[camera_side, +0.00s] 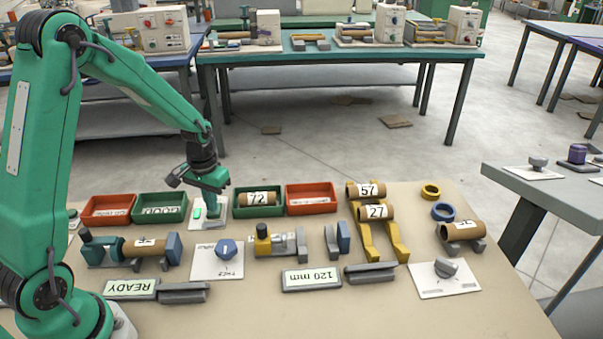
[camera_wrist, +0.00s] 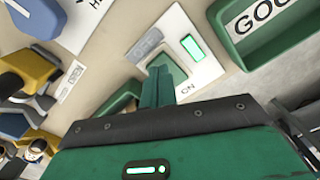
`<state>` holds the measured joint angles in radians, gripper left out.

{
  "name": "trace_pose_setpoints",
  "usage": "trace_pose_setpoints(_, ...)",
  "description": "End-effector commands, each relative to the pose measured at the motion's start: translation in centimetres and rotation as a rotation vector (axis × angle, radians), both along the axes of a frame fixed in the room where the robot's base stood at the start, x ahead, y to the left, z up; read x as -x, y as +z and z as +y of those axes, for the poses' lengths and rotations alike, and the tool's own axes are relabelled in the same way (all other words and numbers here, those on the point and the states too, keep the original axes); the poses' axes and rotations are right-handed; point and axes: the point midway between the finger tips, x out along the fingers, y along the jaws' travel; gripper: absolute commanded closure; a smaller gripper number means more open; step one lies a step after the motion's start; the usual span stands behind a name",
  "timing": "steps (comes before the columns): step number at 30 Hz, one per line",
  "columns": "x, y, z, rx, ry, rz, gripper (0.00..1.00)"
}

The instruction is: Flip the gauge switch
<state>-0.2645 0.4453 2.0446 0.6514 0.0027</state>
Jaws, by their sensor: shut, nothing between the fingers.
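The gauge switch is a white plate (camera_wrist: 205,72) with a green rocker (camera_wrist: 172,62), a lit green lamp (camera_wrist: 192,47) and the letters "ON". In the side view its plate (camera_side: 197,222) stands between the green bins, with the lit lamp (camera_side: 198,212) showing. My gripper (camera_side: 212,208) is shut and empty, pointing down over the plate's right part. In the wrist view its green fingers (camera_wrist: 157,82) reach the near edge of the rocker and hide part of it. I cannot tell whether they touch it.
A green bin (camera_side: 161,207) stands left of the switch, and another green bin (camera_side: 258,203) holding a tube marked 72 stands right. Red bins (camera_side: 311,198) flank the row.

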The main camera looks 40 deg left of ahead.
Motion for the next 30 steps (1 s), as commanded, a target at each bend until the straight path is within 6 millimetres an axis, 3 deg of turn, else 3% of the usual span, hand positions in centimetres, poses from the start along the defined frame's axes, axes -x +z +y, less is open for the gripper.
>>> trace_pose_setpoints(30,0.0,-1.1,0.0,0.000,0.000,0.000,1.00)
